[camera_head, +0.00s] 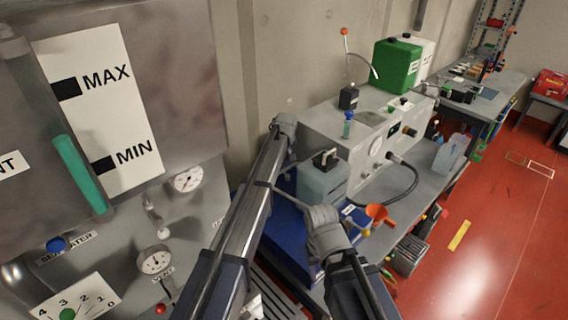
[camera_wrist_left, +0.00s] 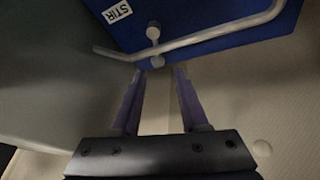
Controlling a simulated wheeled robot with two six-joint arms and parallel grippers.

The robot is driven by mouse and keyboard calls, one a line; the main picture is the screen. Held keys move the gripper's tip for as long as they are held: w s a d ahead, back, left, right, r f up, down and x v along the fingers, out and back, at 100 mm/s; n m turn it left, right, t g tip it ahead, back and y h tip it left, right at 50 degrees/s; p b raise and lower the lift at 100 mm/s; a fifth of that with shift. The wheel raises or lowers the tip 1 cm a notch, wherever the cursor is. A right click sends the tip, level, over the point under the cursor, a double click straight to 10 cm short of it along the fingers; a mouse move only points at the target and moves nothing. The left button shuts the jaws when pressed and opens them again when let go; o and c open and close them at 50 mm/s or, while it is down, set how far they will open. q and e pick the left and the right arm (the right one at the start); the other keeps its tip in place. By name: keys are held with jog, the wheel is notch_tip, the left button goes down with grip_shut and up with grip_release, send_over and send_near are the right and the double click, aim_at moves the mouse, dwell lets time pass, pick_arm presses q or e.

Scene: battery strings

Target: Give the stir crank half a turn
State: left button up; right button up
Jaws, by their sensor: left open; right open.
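In the left wrist view the stir crank is a pale bent rod (camera_wrist_left: 225,31) with rounded knobs, in front of a blue panel (camera_wrist_left: 200,12) marked STIR. My left gripper (camera_wrist_left: 158,76) is open. Its fingertips lie on either side of the lower knob (camera_wrist_left: 157,61) in the picture; no contact is visible, and the depth between them cannot be told. In the head view the blue unit (camera_head: 285,230) is partly hidden behind my arms, and the crank cannot be made out clearly.
A grey instrument box (camera_head: 345,130) and a translucent jug (camera_head: 322,183) stand behind the blue unit. An orange funnel (camera_head: 378,214) is to its right. A gauge panel (camera_head: 125,230) fills the left. A green canister (camera_head: 396,66) stands farther back. The red floor (camera_head: 490,230) at right is mostly clear.

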aim_at(284, 171)
pick_arm(q)
jog(key=shift+h, duration=0.3)
jog(key=b+x, duration=1.1)
jog(key=shift+f, duration=0.2)
grip_shut()
dwell(1.2)
